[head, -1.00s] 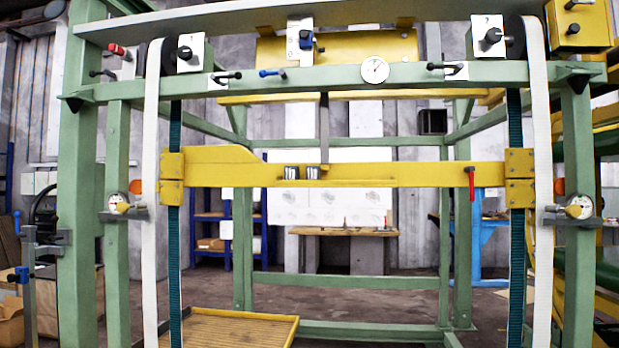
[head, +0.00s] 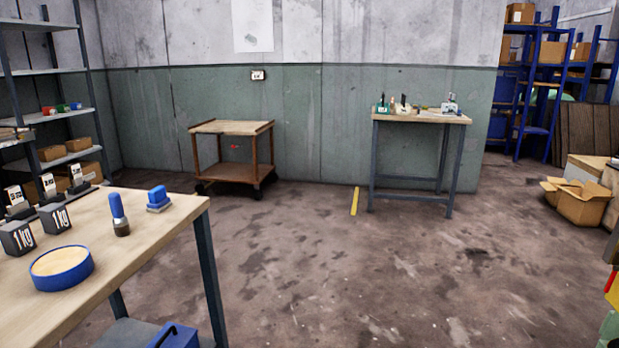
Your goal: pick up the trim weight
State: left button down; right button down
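Two dark grey block weights marked "1kg", one nearer the table's edge (head: 17,238) and one to its right (head: 55,217), stand on the wooden-topped table (head: 160,215) at the left in the head view. Behind them are several dark pieces with white labels (head: 48,184), too small to read surely. I cannot tell which of these is the trim weight. Neither of my grippers is in view.
A round blue tub (head: 62,268), a blue-handled brush (head: 119,213) and a blue block (head: 158,198) share the table. A blue toolbox (head: 175,336) sits below. Open floor (head: 310,270) lies right of it. A brown cart (head: 233,155) and workbench (head: 420,117) stand at the wall.

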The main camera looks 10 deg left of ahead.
aim_at(54, 218)
jog(key=u, duration=1.65)
